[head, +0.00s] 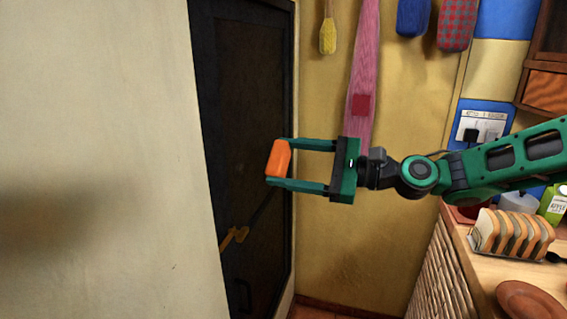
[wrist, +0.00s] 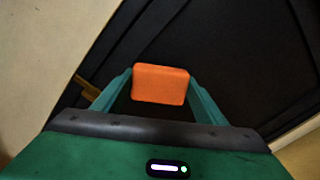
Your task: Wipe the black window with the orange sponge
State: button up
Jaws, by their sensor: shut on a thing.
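My green gripper (head: 275,161) is shut on the orange sponge (head: 278,158) and holds it level in front of the black window (head: 245,100). In the wrist view the orange sponge (wrist: 160,84) sits between both fingertips, with the black window (wrist: 235,60) behind it. The window is a tall dark panel in a black frame between two walls. I cannot tell whether the sponge touches the panel.
A cream wall (head: 100,150) stands close on the left. A pink cloth (head: 364,75) hangs on the yellow wall. A toast rack (head: 512,235) and a brown plate (head: 530,302) are on the counter at right.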

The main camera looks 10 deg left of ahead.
aim_at(242, 167)
dwell(0.4)
jog(key=f+n, duration=0.2)
jog(key=n, duration=0.2)
jog(key=shift+a+f+n, duration=0.25)
jog(key=shift+f+n, duration=0.05)
jog(key=shift+f, duration=0.1)
jog(key=n, duration=0.1)
jog(key=f+n, duration=0.1)
jog(key=n, duration=0.2)
jog(key=shift+s+a+f, duration=0.15)
jog(key=shift+a+f, duration=0.1)
jog(key=shift+f, duration=0.15)
jog(key=shift+w+a, duration=0.15)
jog(key=shift+a, duration=1.3)
jog(key=shift+w+a, duration=0.1)
jog(key=shift+a, duration=1.35)
jog(key=shift+w+a, duration=0.1)
jog(key=shift+a, duration=0.95)
jog(key=shift+w+d, duration=0.15)
jog(key=shift+w, duration=0.85)
jog(key=shift+w+d, duration=0.1)
jog(key=shift+w, duration=0.85)
jog(key=shift+a, duration=0.15)
